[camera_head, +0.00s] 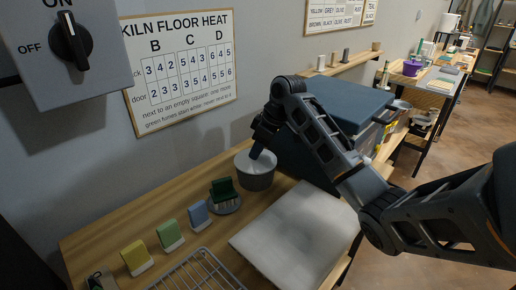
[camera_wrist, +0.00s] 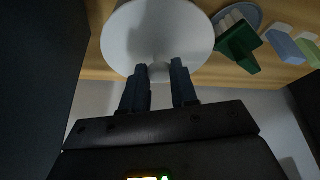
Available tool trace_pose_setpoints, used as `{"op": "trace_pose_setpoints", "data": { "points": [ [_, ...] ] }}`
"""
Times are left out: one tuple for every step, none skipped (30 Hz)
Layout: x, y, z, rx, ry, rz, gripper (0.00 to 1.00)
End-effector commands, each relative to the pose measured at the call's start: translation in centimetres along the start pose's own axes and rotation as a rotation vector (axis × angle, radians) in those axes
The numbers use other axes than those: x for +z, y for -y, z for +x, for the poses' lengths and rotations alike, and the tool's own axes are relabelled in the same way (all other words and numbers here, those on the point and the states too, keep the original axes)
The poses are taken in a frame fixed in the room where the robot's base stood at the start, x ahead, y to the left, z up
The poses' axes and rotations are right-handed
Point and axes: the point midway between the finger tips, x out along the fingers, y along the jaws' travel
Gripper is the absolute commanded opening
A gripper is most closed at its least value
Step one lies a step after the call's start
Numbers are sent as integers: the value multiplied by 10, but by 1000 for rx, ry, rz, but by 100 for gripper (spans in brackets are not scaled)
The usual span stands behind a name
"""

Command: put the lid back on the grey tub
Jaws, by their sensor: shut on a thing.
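The grey tub (camera_head: 258,182) stands on the wooden bench near the wall. Its pale round lid (camera_head: 243,161) is at the tub's mouth in the head view; I cannot tell whether it is fully seated. In the wrist view the lid (camera_wrist: 140,30) fills the top middle as a pale disc, and its small knob (camera_wrist: 159,72) shows between my fingers. My gripper (camera_head: 255,153) reaches down over the lid from above. In the wrist view my gripper (camera_wrist: 158,73) is shut on the lid's knob. The tub's body is hidden there behind the lid.
A dark green block on a round grey dish (camera_head: 228,206) stands close left of the tub. Blue (camera_head: 198,215), green (camera_head: 170,235) and yellow (camera_head: 136,257) tiles stand farther left. A white slab (camera_head: 298,232) and wire rack (camera_head: 198,272) lie in front. A large dark blue-grey box (camera_head: 335,98) stands right.

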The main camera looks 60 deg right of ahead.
Motion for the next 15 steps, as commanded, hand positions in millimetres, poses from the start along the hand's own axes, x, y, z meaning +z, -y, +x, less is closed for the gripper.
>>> {"op": "trace_pose_setpoints", "data": {
  "points": [
    [0,0,0,0,0,0,0],
    [0,0,0,0,0,0,0],
    [0,0,0,0,0,0,30],
    [0,0,0,0,0,0,33],
    [0,0,0,0,0,0,36],
    [0,0,0,0,0,0,39],
    [0,0,0,1,0,0,42],
    [0,0,0,1,0,0,45],
    [0,0,0,1,0,0,49],
    [0,0,0,1,0,0,52],
    [0,0,0,1,0,0,55],
    [0,0,0,1,0,0,58],
    [0,0,0,1,0,0,58],
    [0,0,0,1,0,0,58],
    [0,0,0,1,0,0,58]
  ]
}}
